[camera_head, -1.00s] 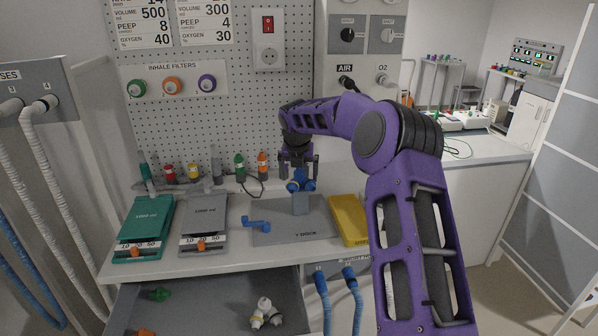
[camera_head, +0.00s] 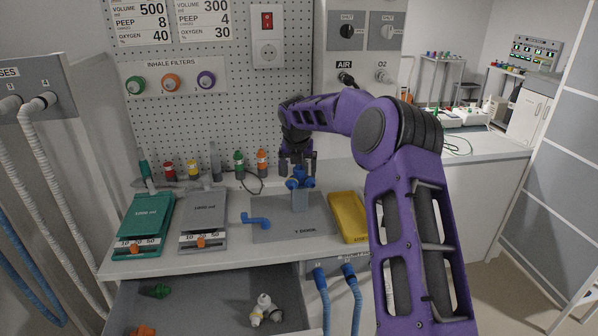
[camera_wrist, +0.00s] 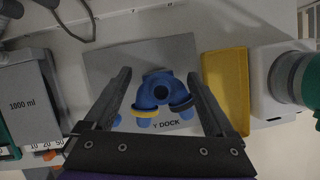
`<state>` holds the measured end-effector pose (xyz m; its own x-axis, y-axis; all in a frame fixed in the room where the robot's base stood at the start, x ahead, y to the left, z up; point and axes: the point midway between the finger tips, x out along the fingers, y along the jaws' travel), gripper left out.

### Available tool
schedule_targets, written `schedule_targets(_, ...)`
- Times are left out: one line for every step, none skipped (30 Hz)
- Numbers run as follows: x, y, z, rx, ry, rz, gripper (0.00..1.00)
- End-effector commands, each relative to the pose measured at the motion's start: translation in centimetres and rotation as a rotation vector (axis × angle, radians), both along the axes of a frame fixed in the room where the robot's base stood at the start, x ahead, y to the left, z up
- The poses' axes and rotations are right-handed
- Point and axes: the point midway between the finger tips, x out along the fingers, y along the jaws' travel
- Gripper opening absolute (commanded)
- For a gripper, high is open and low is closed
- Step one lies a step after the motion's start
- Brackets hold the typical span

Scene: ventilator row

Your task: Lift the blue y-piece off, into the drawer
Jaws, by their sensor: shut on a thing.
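In the wrist view the y-piece (camera_wrist: 158,92) sits between my two fingers, with a yellow band on one leg and a dark band on the other. I cannot tell whether it is clear of the post. The drawer (camera_head: 210,300) stands open below the bench at the lower left.
A blue elbow (camera_head: 256,221) lies on the dock's left. A yellow tray (camera_head: 347,218) is to its right. Blue hoses (camera_head: 322,285) hang beside the drawer.

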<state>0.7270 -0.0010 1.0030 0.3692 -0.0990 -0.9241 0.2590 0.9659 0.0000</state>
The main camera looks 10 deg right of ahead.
Motion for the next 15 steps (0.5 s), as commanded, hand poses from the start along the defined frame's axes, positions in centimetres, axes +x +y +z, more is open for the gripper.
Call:
schedule_targets(0.01, 0.17, 0.05, 0.002, -0.001, 0.002, 0.14)
schedule_targets(0.01, 0.17, 0.07, 0.002, -0.002, 0.002, 0.14)
schedule_targets(0.02, 0.18, 0.1, 0.002, -0.002, 0.002, 0.14)
schedule_targets(0.02, 0.18, 0.13, 0.002, -0.002, 0.002, 0.14)
schedule_targets(0.02, 0.19, 0.16, 0.002, -0.002, 0.002, 0.14)
schedule_targets(0.03, 0.19, 0.22, 0.002, -0.002, 0.002, 0.14)
schedule_targets(0.02, 0.19, 0.27, 0.002, -0.002, 0.002, 0.14)
schedule_targets(0.02, 0.2, 0.31, 0.002, -0.002, 0.002, 0.14)
schedule_targets(0.03, 0.21, 0.38, 0.002, -0.002, 0.002, 0.14)
schedule_targets(0.03, 0.21, 0.33, 0.002, -0.002, 0.002, 0.14)
schedule_targets(0.03, 0.2, 0.34, 0.002, -0.002, 0.002, 0.14)
schedule_targets(0.03, 0.2, 0.38, 0.002, -0.002, 0.002, 0.14)
schedule_targets(0.03, 0.19, 0.42, 0.002, -0.002, 0.002, 0.14)
schedule_targets(0.03, 0.17, 0.49, 0.002, -0.002, 0.002, 0.14)
schedule_targets(0.03, 0.15, 0.62, 0.001, -0.001, 0.002, 0.14)
